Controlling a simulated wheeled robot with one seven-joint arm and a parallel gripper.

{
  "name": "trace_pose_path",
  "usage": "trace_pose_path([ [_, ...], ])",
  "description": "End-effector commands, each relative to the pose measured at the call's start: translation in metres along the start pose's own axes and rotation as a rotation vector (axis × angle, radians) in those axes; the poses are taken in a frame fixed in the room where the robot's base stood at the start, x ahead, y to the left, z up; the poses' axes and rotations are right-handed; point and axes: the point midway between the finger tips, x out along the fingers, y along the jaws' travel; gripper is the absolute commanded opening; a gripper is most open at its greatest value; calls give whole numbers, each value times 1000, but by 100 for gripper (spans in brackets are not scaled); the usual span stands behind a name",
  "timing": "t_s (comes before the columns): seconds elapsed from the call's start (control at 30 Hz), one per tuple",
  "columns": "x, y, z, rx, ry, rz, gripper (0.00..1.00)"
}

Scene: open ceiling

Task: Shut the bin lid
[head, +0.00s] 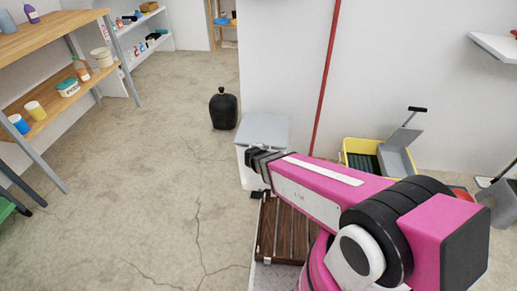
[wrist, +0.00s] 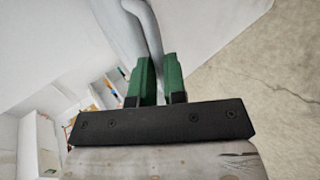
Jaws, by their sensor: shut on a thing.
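The white bin (head: 246,172) stands against the wall in the middle of the head view, partly hidden by my arm. Its grey lid (head: 264,129) is at its top; its exact angle is hard to tell. In the wrist view my gripper (wrist: 160,62) has two green fingers close together, shut on a smooth grey bar-like part (wrist: 149,30). I cannot tell for sure whether this part belongs to the lid. In the head view my arm reaches to the bin's front, and the fingers are hidden.
A black jar (head: 223,109) stands on the floor left of the bin. A brown slatted crate or pallet (head: 281,231) lies in front. A yellow bucket (head: 361,147) and a red pole (head: 325,75) are to the right. The floor at left is clear up to the wooden shelves (head: 50,34).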

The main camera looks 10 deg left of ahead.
Motion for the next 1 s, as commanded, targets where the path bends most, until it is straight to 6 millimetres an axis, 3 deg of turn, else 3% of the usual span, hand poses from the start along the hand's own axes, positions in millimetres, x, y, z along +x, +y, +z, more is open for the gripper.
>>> trace_pose_path([
  [0.5,22,-30,0,10,-1,-7,0],
  [1.0,24,-33,-2,12,2,-7,0],
])
